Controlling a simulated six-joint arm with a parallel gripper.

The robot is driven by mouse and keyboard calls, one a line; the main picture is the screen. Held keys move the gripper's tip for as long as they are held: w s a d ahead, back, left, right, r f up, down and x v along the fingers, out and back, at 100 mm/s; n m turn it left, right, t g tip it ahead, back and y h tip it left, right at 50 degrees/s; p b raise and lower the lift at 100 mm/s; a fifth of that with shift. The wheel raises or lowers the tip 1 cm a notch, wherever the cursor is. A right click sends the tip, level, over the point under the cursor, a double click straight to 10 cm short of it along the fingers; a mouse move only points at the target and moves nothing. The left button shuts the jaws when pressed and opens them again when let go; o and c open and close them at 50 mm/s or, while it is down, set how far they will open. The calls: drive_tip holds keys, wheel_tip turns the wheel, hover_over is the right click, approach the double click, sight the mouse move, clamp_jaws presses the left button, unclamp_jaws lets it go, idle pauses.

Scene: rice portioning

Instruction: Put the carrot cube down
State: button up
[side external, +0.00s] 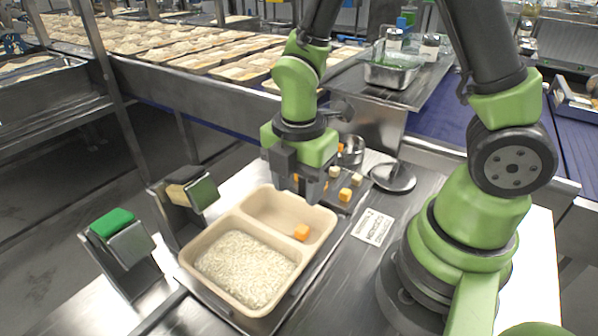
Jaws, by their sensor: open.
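An orange carrot cube (302,232) lies on the floor of the tray's empty compartment, near its right side. The beige two-compartment tray (213,237) holds white rice (245,268) in its front compartment. My gripper (311,192) points down above the back right part of the tray, above and behind the cube and apart from it. Its jaws are open, and I see no cube held between them. Another carrot cube (345,195) rests on the surface right of the tray.
Pale cubes (356,180) and more orange bits lie behind my gripper, partly hidden by it. A metal cup (352,152) and a round metal disc (393,178) stand behind. A printed label (373,227) lies right of the tray. Stands with a green block (112,222) and a pale block are at left.

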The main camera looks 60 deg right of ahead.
drive_tip(key=s+r+m+t+y, duration=0.1)
drive_tip(key=s+r+m+t, duration=0.2)
drive_tip(key=r+m, duration=0.6)
drive_tip(key=s+r+m+t+y, duration=0.1)
drive_tip(key=s+r+m+t, duration=0.3)
drive_tip(key=r+m, duration=0.5)
drive_tip(key=s+d+m, duration=0.1)
drive_tip(key=m, duration=0.3)
drive_tip(key=shift+s+r, duration=0.25)
drive_tip(key=shift+s, duration=0.05)
